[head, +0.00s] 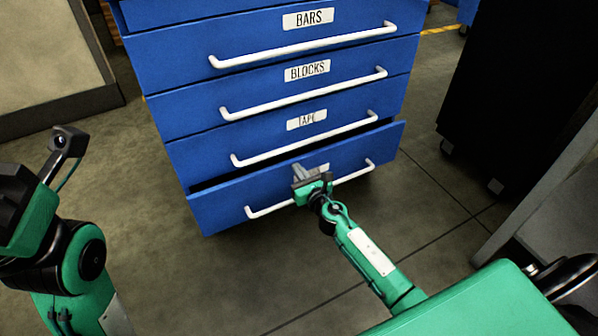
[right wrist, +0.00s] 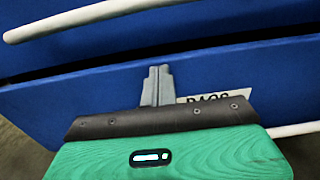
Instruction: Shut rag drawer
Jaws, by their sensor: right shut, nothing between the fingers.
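The rag drawer (head: 222,207) is the bottom drawer of the blue cabinet. It stands a little open, with a dark gap above its front. Its white handle (head: 268,211) runs across the front. In the right wrist view the drawer front (right wrist: 60,102) fills the middle, and its label (right wrist: 212,98) is partly hidden by my fingers. My right gripper (head: 299,171) is shut and empty, with its grey fingers (right wrist: 157,84) at the drawer front near the label. I cannot tell if they touch it. My left arm is at the left edge, its fingers not visible.
Above are the drawers marked TAPE (head: 307,119), BLOCKS (head: 307,70) and BARS (head: 308,18), which look shut. A black wheeled cabinet (head: 510,85) stands at the right, beside a grey unit (head: 540,205). The floor (head: 240,275) before the drawers is clear.

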